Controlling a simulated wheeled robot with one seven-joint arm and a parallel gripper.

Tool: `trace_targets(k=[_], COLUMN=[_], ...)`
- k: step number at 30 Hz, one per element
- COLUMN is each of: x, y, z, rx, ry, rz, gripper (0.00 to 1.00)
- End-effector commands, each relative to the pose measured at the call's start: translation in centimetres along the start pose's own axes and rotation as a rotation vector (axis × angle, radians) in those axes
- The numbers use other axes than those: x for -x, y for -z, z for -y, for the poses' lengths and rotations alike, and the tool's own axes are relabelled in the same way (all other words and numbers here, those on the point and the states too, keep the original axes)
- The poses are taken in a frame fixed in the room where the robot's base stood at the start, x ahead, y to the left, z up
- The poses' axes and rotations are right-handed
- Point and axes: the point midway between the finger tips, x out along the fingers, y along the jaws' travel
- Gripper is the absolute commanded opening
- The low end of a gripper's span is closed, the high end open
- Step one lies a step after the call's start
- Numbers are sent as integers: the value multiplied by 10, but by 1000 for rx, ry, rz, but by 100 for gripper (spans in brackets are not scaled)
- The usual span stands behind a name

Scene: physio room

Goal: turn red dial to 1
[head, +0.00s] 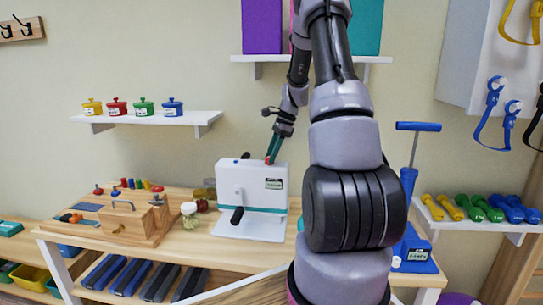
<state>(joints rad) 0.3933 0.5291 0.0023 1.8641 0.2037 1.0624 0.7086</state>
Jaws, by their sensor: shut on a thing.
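A white box-shaped device (232,186) stands on the wooden table, with a black handle (237,215) on its front and a small labelled panel (274,184) at its upper right. The red dial (267,160) is a small red spot at the device's top edge, mostly covered by the fingers. My gripper (271,158) reaches down from above and behind, its teal fingers shut on the red dial. The dial's marks and its pointing direction are too small to read.
A wooden board with pegs and latches (120,219) and a jar (190,216) stand left of the device. A blue pump-like device (411,245) stands to the right, partly behind my arm. A shelf with small coloured pots (144,108) hangs above left. Dumbbells (470,208) lie at right.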

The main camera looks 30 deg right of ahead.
Motion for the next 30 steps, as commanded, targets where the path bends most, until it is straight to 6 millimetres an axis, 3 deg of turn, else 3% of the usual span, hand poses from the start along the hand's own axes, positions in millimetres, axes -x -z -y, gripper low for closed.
trace_targets(k=[12, 30], x=[-1, 0], y=[0, 0], z=[2, 2], rx=[255, 332], ry=[-105, -137], rz=[0, 0], gripper=[0, 0])
